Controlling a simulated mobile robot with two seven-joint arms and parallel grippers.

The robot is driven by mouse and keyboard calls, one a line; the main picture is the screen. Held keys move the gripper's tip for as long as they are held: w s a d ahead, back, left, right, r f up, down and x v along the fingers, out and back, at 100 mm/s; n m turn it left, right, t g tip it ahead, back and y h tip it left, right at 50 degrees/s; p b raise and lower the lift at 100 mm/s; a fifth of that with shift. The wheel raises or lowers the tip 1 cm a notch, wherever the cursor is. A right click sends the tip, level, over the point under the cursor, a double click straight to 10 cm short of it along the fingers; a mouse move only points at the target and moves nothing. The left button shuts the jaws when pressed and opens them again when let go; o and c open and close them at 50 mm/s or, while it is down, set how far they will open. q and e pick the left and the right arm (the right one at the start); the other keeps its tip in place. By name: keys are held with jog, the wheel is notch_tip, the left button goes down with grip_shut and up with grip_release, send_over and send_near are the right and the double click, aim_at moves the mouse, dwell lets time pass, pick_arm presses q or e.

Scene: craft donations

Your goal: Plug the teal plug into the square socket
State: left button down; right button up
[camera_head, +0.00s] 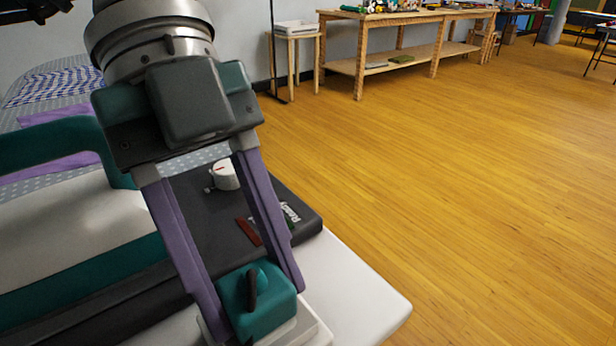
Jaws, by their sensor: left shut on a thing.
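The teal plug (273,313) is a rounded block with a dark upright piece on top, low in the head view. My left gripper (256,304) comes down from the upper left, and its two purple fingers are shut on the plug's sides. A white piece (309,330) shows just below the plug at the picture's bottom edge. I cannot tell whether it is the socket or whether the plug touches it. No square socket opening is visible. My right gripper is not in view.
The white surface (350,290) ends at a rounded corner on the right. A wooden workbench (400,20) stands far back across open wooden floor (460,180).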

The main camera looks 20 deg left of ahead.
pick_arm(q)
jog(key=shift+f, duration=0.25)
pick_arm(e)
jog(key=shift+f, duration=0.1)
pick_arm(q)
jog(key=shift+a+f+b, duration=0.3)
jog(key=shift+f, duration=0.2)
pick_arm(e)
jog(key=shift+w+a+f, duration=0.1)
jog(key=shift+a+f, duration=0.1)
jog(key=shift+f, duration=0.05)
pick_arm(q)
jog(key=c, duration=0.6)
grip_release()
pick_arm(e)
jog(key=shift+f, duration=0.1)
pick_arm(q)
jog(key=o, duration=0.3)
jog(key=shift+w+d+r, duration=0.1)
jog(key=shift+w+r, duration=0.15)
jog(key=shift+w, duration=0.1)
jog(key=shift+o, duration=0.2)
jog(key=v, duration=1)
jog(key=shift+s+r+p, duration=0.35)
jog(key=shift+r, duration=0.05)
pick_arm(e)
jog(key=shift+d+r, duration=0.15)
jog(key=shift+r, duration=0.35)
pick_arm(q)
jog(key=shift+d, duration=0.15)
